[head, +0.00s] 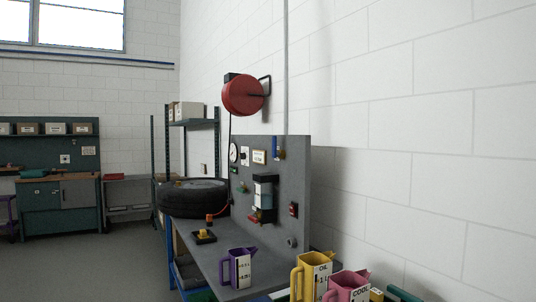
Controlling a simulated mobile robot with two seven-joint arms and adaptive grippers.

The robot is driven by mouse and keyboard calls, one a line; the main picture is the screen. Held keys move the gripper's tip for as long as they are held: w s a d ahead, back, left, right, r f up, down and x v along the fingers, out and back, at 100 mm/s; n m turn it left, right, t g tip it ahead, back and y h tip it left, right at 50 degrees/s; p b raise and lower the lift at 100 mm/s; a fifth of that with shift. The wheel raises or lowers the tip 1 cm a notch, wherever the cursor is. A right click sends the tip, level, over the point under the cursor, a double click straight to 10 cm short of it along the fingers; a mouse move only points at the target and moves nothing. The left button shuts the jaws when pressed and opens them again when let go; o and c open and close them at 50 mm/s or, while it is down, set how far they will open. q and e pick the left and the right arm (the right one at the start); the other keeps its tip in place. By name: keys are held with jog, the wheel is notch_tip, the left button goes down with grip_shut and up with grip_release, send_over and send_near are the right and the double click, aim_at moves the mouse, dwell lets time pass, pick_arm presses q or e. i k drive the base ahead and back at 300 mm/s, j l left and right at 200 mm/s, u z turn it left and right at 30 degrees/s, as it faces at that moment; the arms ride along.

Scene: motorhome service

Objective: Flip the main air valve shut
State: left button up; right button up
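A grey upright panel (270,175) stands at the back of a workbench against the white wall. Near its top right is a small valve with a blue lever (275,146) and a brass-coloured body (282,155). The lever looks upright, below a thin pipe (286,70) running down the wall. I take this as the main air valve, though its label is too small to read. Neither of my grippers is in view.
A round gauge (233,153), a filter unit (263,190) and a red switch (293,209) are on the panel. A tyre (192,197) lies on the bench. Purple (238,268), yellow (312,275) and pink (349,285) jugs stand in front. A red hose reel (243,95) hangs above.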

aim_at(275, 153)
jog(key=i+j+z, duration=0.1)
jog(key=i+j, duration=0.7)
jog(key=i+j+z, duration=0.15)
jog(key=i+j, duration=0.25)
jog(key=i+j+z, duration=0.1)
jog(key=i+j, duration=0.3)
jog(key=j, duration=0.15)
jog(key=i+j+z, duration=0.1)
jog(key=i+j, duration=0.25)
jog(key=j, duration=0.15)
jog(key=i+j, duration=0.3)
jog(key=j, duration=0.25)
jog(key=i+j+z, duration=0.15)
jog(key=i+j, duration=0.2)
jog(key=j, duration=0.2)
jog(key=i+j+z, duration=0.1)
jog(key=i+j, duration=0.2)
jog(key=j, duration=0.25)
